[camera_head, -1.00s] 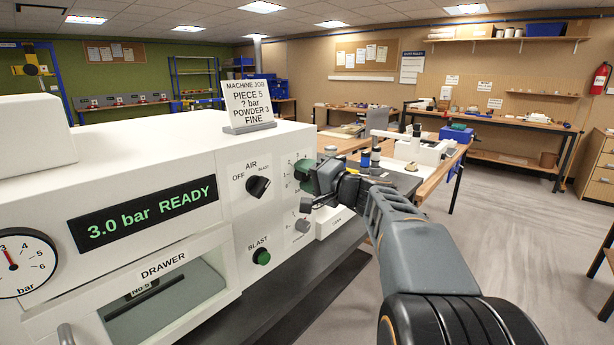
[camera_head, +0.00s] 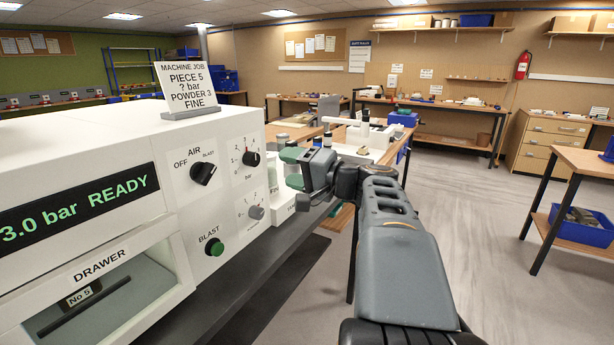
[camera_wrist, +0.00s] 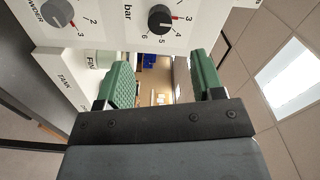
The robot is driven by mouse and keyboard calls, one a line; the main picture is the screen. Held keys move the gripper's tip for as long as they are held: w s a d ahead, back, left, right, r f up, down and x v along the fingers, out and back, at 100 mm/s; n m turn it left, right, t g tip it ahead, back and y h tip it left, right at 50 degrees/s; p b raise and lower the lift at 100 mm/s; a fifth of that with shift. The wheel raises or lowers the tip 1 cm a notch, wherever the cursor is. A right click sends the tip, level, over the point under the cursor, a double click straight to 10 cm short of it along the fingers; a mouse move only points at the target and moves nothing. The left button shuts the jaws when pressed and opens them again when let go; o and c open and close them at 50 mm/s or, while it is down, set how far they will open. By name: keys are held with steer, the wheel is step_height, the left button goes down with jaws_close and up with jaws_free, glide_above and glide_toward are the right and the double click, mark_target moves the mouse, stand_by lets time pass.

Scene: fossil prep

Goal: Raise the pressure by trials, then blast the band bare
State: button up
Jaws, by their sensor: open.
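The white blasting machine (camera_head: 95,110) fills the left of the head view; its display (camera_head: 75,208) reads "3.0 bar READY". The pressure knob (camera_head: 251,159) is on its front; in the wrist view this bar knob (camera_wrist: 160,18) has its red mark near 3. Below it is the powder knob (camera_head: 256,212), also in the wrist view (camera_wrist: 57,12). The AIR knob (camera_head: 203,173) and green BLAST button (camera_head: 214,247) are left of these. My gripper (camera_head: 293,168) is open and empty, green-padded, right of the pressure knob and apart from it. The band is not visible.
The drawer window (camera_head: 105,300) shows a "No 5" tag. A bench with a white device (camera_head: 363,140) stands behind my gripper. The floor at right is clear before a side table (camera_head: 585,165).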

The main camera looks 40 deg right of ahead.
steer(key=shift+v, duration=1.9)
jaws_close()
stand_by(0.5)
stand_by(1.1)
